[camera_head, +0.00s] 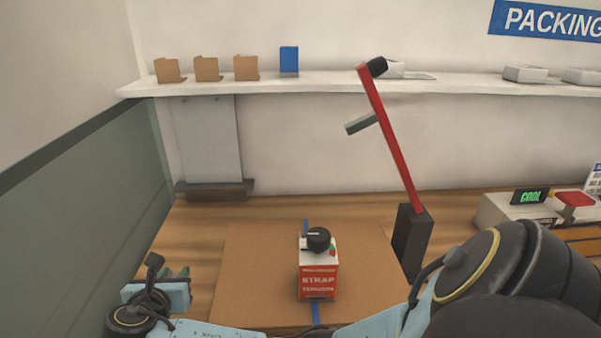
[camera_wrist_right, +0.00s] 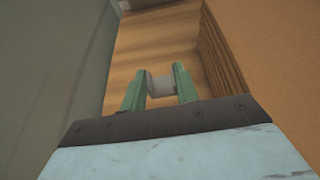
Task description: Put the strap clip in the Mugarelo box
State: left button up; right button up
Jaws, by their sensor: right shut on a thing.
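My right gripper (camera_head: 179,273) is at the lower left in the head view, between the grey-green wall and a large brown cardboard surface (camera_head: 245,265). In the right wrist view its green fingers (camera_wrist_right: 161,86) are shut on a small pale grey piece (camera_wrist_right: 162,85), which looks like the strap clip. The fingers mostly hide this piece in the head view. No Mugarelo lettering is readable, so I cannot tell whether the cardboard belongs to that box. My left gripper is not in view.
A red and white strap tension unit (camera_head: 318,275) stands on the cardboard over a blue strap (camera_head: 316,314). A red lever (camera_head: 391,140) rises from a black post (camera_head: 411,240). A shelf (camera_head: 330,86) runs behind. A device with a COOL display (camera_head: 530,197) is at right.

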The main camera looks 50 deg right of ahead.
jog(key=shift+w+a+f+m+h, duration=0.1)
jog(key=shift+a+f+m+h, duration=0.1)
jog(key=shift+m+h, duration=0.1)
jog(key=shift+g, duration=0.3)
notch_tip(320, 180, down, 5)
jog(key=shift+f+b, duration=0.1)
jog(key=shift+b, duration=0.75)
notch_tip(320, 180, down, 2)
jog(key=shift+b, duration=0.3)
notch_tip(320, 180, down, 3)
jog(key=shift+r+b, duration=0.1)
jog(key=shift+b, duration=0.35)
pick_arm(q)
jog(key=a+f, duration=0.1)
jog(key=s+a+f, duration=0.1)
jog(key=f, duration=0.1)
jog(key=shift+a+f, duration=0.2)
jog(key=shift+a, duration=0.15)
pick_arm(e)
jog(key=o, duration=0.9)
jog(key=shift+o, duration=0.2)
